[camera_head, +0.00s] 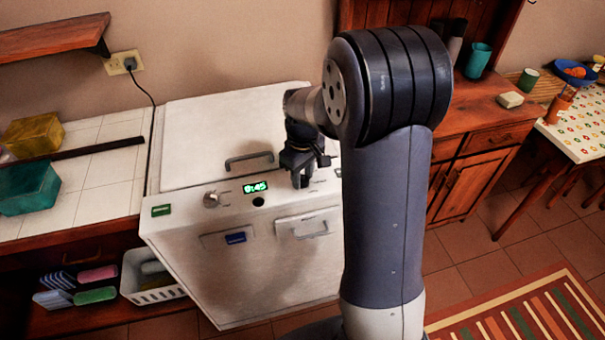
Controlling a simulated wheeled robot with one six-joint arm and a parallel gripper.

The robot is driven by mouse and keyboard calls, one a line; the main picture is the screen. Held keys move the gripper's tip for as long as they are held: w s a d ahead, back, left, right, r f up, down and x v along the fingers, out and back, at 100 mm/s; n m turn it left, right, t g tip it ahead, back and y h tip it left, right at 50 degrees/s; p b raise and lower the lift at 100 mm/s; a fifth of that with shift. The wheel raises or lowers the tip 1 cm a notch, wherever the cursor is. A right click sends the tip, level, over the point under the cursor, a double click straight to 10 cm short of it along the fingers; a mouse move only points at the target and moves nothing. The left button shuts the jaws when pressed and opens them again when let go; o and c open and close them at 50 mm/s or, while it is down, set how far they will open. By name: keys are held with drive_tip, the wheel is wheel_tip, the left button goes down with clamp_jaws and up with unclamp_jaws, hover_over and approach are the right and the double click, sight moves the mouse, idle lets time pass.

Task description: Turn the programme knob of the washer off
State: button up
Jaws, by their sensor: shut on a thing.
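The washer (245,130) is a white top-loading box with a lid, a grey lid handle (249,160) and a sloping front panel. Its green display (255,187) is lit and reads about 0:45. A pale round knob (211,199) shows at the left of the panel, clear of my gripper. My gripper (300,182) points down at the right part of the panel, right of the display. It is shut on the programme knob there, which its dark fingers hide. The knob's pointer and setting cannot be seen.
My arm covers the washer's right side. A black button (258,202) sits below the display. A tiled counter (95,190) with yellow and teal boxes adjoins on the left. A white basket (152,280) stands below it. Wooden cabinets (470,165) are at the right.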

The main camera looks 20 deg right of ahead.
sight(303, 176)
drive_tip(key=shift+n, duration=1.1)
drive_tip(key=o, duration=1)
drive_tip(key=shift+c, duration=0.2)
wheel_tip(303, 176, up, 11)
drive_tip(key=shift+f, duration=0.2)
wheel_tip(303, 176, down, 10)
drive_tip(key=shift+f, duration=0.35)
